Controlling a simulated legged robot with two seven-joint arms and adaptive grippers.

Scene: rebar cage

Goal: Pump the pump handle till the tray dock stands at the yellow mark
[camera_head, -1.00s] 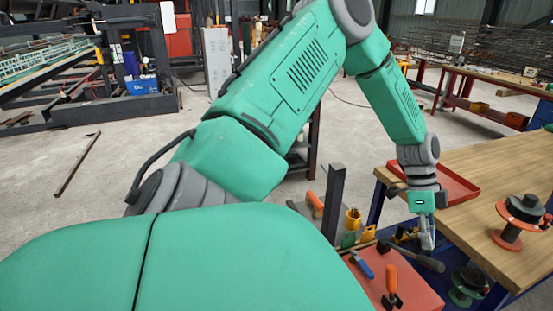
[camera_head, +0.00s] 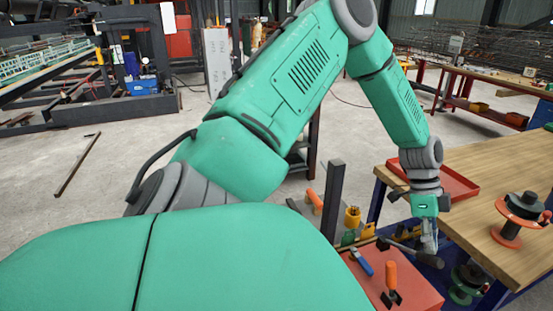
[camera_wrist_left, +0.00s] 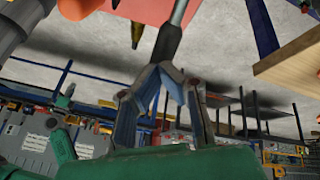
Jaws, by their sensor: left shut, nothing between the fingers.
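The pump handle (camera_head: 425,258) is a dark bar with a thick black grip, low at the right of the head view. It also shows in the wrist view (camera_wrist_left: 168,40). My left gripper (camera_head: 429,244) points down at the handle. In the wrist view its fingertips (camera_wrist_left: 163,68) are together at the grip's end, with nothing held between them; I cannot tell whether they touch it. The red tray (camera_head: 425,299), with tools on it, stands left of the handle beside a dark post (camera_head: 333,200). I cannot make out the yellow mark for certain. My right gripper is out of view.
A wooden workbench (camera_head: 480,190) stands to the right of the gripper, with a red shallow tray (camera_head: 462,190) and a spool (camera_head: 521,208) on it. A green spool (camera_head: 466,290) sits below the bench edge. Open concrete floor lies to the left.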

